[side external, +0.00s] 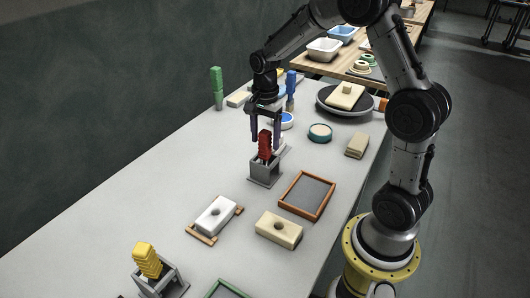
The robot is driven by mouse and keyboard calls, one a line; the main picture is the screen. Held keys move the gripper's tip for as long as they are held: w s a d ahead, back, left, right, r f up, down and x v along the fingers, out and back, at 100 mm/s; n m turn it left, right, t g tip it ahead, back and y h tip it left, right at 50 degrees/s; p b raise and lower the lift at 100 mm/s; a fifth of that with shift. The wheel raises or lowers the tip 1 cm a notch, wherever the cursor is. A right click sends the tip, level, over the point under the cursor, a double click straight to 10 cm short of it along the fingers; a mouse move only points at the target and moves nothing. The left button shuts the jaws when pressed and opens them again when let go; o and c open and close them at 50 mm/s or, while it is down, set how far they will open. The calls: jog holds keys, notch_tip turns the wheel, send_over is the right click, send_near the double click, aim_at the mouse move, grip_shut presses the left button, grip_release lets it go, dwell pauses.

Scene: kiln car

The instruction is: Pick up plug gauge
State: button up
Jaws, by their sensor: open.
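A red ribbed handle (265,147), which I take to be the plug gauge, stands upright in a grey holder (264,172) near the middle of the table. Its lower end is hidden inside the holder. My gripper (265,139) points down over it, with its two dark fingers apart. One finger shows at each side of the red handle's upper part. I cannot tell whether either finger touches it.
In front stand a white block (215,214) on wooden strips, a cream block (279,229) and an orange-framed tray (307,195). A yellow handle (147,260) stands in another holder. Behind are green (217,88) and blue (291,84) upright pieces. The table's left side is clear.

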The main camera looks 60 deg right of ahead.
aim_at(265, 146)
notch_tip(265, 146, down, 3)
jog(key=shift+f, duration=0.2)
grip_shut()
dwell(0.3)
